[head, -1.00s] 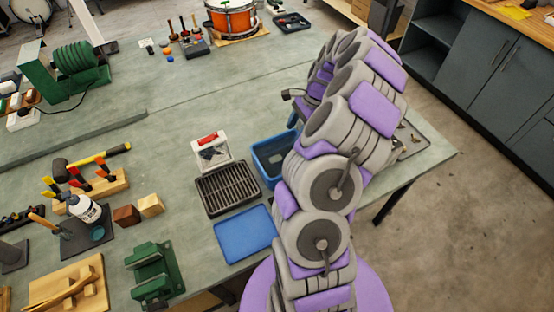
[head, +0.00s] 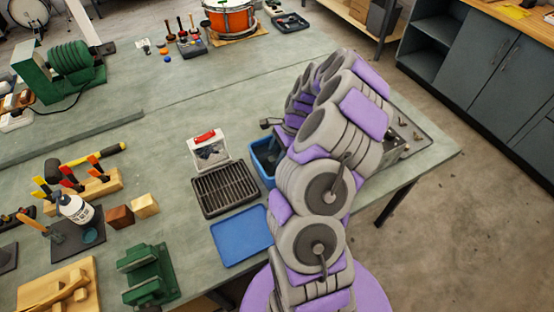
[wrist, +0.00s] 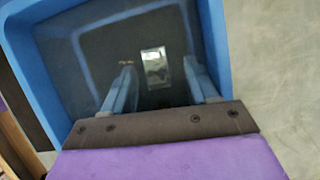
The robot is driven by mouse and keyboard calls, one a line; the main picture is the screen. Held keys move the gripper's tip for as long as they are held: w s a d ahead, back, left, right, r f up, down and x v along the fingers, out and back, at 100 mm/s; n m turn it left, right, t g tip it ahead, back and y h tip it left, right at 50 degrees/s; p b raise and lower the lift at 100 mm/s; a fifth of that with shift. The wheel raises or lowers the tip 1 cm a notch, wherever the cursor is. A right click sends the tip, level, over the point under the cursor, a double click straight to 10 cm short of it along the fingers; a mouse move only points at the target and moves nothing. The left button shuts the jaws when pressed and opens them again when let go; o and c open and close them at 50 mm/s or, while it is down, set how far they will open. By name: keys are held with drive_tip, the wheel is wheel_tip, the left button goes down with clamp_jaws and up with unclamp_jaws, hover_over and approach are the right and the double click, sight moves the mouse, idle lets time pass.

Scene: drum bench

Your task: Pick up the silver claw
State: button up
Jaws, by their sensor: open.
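A small, bright silver piece, the silver claw (wrist: 155,66), lies on the dark floor of a blue bin (wrist: 215,45) in the wrist view. Its shape is blurred. My gripper (wrist: 158,72) is open, with one blue finger on each side of the silver piece in the picture. No contact shows, and I cannot tell how far the fingertips are above it. In the head view the blue bin (head: 254,158) stands on the bench, partly behind my arm. The claw and my fingers are hidden there.
Left of the bin are a black slotted tray (head: 225,188), a white box with a red top (head: 207,150) and a blue mat (head: 241,236). The bin walls rise close around my fingers. Bare bench (head: 150,165) lies farther left.

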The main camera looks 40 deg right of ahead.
drive_tip(key=shift+a, duration=0.9)
drive_tip(key=shift+c, duration=0.5)
drive_tip(key=shift+d, duration=0.85)
drive_tip(key=c, duration=0.6)
drive_tip(key=shift+a, duration=0.15)
drive_tip(key=c, duration=0.3)
drive_tip(key=shift+a, duration=0.25)
clamp_jaws()
